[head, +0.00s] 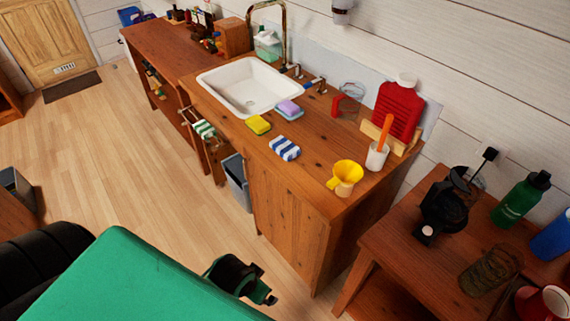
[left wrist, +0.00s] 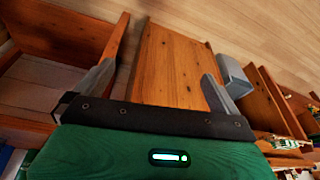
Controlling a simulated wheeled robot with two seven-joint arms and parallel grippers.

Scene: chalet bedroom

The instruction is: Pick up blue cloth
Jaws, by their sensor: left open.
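A blue-and-white striped cloth (head: 285,148) lies folded on the wooden counter (head: 303,182), in front of the sink, in the head view. My left gripper (head: 262,287) is at the bottom of the head view, lower than the counter and in front of its cabinet, well apart from the cloth. In the left wrist view the left gripper (left wrist: 160,78) has its two fingers spread wide with nothing between them. The cloth cannot be made out in the left wrist view. My right gripper is in neither view.
Near the cloth are a yellow sponge (head: 258,125), a purple sponge (head: 289,109), a yellow funnel cup (head: 345,178) and a white sink (head: 250,86). A grey bin (head: 236,182) stands beside the cabinet. A side table (head: 400,250) stands at right. Open floor lies at left.

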